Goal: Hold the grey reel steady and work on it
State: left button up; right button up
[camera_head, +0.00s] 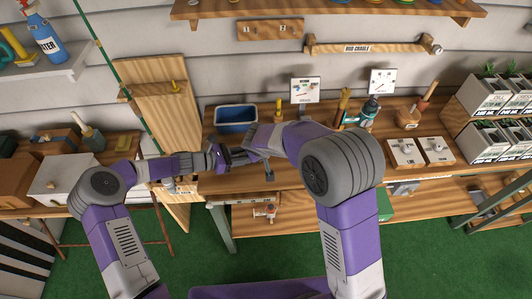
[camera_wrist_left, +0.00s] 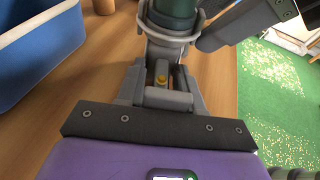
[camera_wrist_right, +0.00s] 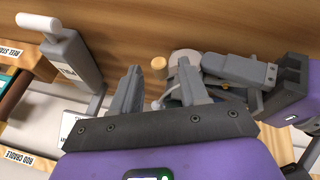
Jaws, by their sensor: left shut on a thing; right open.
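The grey reel (camera_wrist_left: 170,32) shows in the left wrist view with a dark green spool. My left gripper (camera_wrist_left: 165,85) is shut on its grey lower part and holds it over the wooden bench. In the right wrist view, part of the reel (camera_wrist_right: 186,57) and a thin curved wire show behind a finger. My right gripper (camera_wrist_right: 158,72) is open and empty, close beside the reel and left gripper; I cannot tell if it touches. In the head view, my left gripper (camera_head: 216,157) and right gripper (camera_head: 246,152) nearly meet over the bench and mostly hide the reel.
A blue tray (camera_head: 236,117) stands on the bench behind the grippers. A small tan cylinder (camera_wrist_right: 158,65) stands near the reel. A grey labelled thing with a white handle (camera_wrist_right: 72,62) is nearby. Bottles, brushes and white plates (camera_head: 407,152) occupy the bench's right side.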

jog(key=v, duration=1.2)
